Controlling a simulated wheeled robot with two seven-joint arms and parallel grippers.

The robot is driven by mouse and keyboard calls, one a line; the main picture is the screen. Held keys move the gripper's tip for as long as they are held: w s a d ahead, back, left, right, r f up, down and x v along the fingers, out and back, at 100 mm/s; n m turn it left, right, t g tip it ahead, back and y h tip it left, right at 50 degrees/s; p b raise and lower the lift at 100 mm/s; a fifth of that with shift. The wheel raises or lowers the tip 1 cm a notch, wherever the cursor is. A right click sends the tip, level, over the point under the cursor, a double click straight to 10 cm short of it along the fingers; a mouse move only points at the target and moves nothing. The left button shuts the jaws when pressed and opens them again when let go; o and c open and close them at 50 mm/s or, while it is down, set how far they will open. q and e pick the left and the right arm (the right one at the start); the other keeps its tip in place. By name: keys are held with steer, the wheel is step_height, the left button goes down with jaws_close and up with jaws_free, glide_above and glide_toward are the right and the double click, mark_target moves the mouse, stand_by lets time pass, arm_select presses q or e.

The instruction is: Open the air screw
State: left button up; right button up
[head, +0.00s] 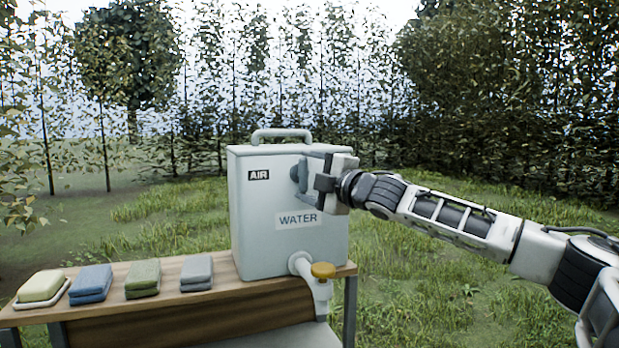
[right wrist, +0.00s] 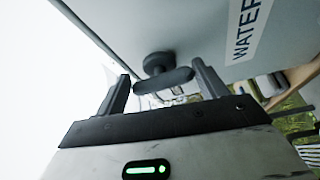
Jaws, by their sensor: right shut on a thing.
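The air screw (head: 297,174) is a grey-blue knob on the front of the light grey water tank (head: 252,222), to the right of the black AIR label (head: 259,175). In the right wrist view it shows as a dark round base with a wing-like bar (right wrist: 164,80). My right gripper (head: 308,178) reaches in from the right and is shut on the air screw, with one finger at each end of the bar. The gripper body partly hides the screw in the head view. My left gripper is not in view.
The tank stands on the right end of a wooden bench (head: 190,306). Below the WATER label, a tap (head: 321,290) with a yellow handle sticks out. A soap bar on a dish (head: 41,287) and blue, green and grey folded cloths (head: 142,277) lie to the left. Grass and trees surround it.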

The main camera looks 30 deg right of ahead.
steer(key=o, duration=0.9)
steer(key=shift+s, duration=0.1)
steer(key=shift+s+f, duration=0.1)
steer(key=shift+s, duration=0.2)
steer(key=s, duration=0.5)
steer(key=s+d, duration=0.1)
steer(key=s, duration=0.4)
steer(key=s+d+f+b, duration=0.1)
steer(key=s, duration=0.4)
steer(key=shift+d, duration=0.15)
